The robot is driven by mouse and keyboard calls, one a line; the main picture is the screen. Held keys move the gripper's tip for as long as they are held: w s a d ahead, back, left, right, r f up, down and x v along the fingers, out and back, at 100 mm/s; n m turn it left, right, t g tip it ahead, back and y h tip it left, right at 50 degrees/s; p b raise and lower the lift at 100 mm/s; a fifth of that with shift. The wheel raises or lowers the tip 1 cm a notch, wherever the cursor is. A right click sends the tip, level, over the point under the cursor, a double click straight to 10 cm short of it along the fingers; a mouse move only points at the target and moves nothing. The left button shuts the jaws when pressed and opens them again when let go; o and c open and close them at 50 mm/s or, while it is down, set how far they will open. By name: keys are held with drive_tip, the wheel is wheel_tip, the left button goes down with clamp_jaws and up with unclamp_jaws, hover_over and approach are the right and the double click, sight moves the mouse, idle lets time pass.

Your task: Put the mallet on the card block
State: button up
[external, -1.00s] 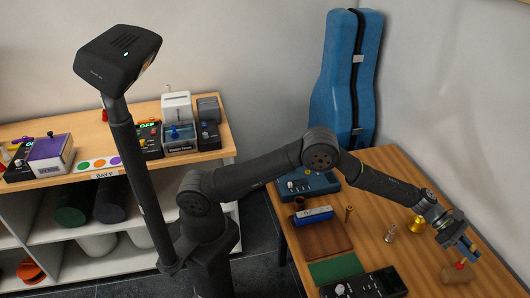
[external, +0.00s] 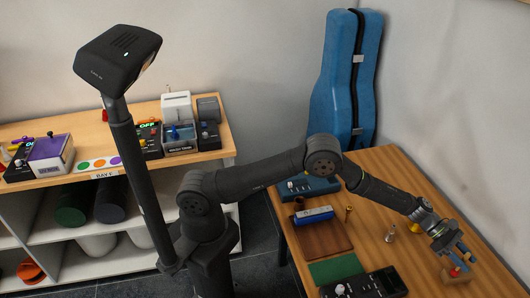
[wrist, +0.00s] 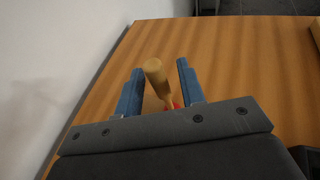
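In the external view a small red part (external: 454,272) shows under the gripper, by a tan wooden block (external: 455,279) that may be the card block. Whether they touch is unclear.
On the table (external: 400,262) are a brown board (external: 322,240), a blue box (external: 314,215), a green mat (external: 335,269), a dark device (external: 376,284) and small brass pieces (external: 390,234). A blue instrument case (external: 342,85) stands behind. The table's middle is fairly clear.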

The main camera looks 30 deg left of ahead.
sight(469, 254)
drive_tip(key=shift+r, duration=0.15)
drive_tip(key=shift+w+a+r, duration=0.1)
drive_tip(key=shift+a+r, duration=0.05)
drive_tip(key=shift+a, duration=0.05)
drive_tip(key=v, duration=1.1)
drive_tip(key=shift+a, duration=0.25)
drive_tip(key=x, duration=1.1)
drive_tip(key=shift+d, duration=0.55)
drive_tip(key=shift+a+r, duration=0.1)
drive_tip(key=shift+r, duration=1.15)
